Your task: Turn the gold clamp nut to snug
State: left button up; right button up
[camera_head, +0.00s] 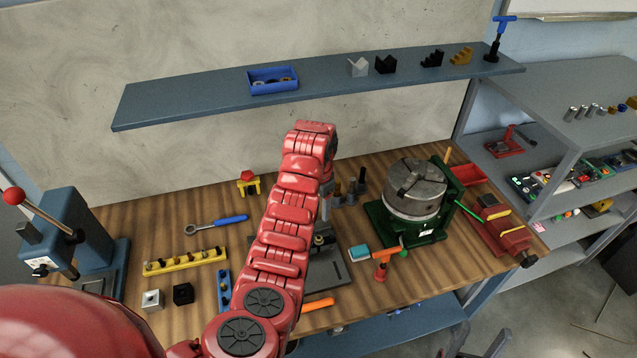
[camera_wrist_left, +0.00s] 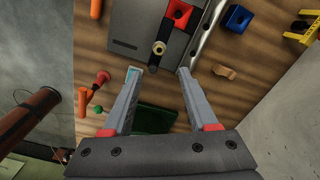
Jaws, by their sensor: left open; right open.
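The gold clamp nut (camera_wrist_left: 159,47) shows in the left wrist view as a small tan ring with a dark centre. It sits beside a red block (camera_wrist_left: 178,13) on a grey fixture plate (camera_wrist_left: 140,25). My left gripper (camera_wrist_left: 158,72) is open and empty. Its two fingertips lie just below the nut in that picture, one to each side, with a dark rod end between them. The height gap cannot be told. In the head view my left arm hides most of the fixture (camera_head: 330,268) and the left gripper. My right gripper (camera_head: 478,343) is open and empty at the bottom edge.
A chuck (camera_head: 414,190) on a green base stands right of the fixture. An orange-handled tool (camera_head: 382,262) and a teal block (camera_head: 359,253) lie between. A yellow rail (camera_head: 186,261) and a blue-handled wrench (camera_head: 216,224) lie left. A blue shelf (camera_head: 200,100) hangs behind.

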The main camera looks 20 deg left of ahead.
pick_arm(q)
notch_tip(320, 180, up, 4)
jog(key=shift+r, duration=0.25)
dwell(0.5)
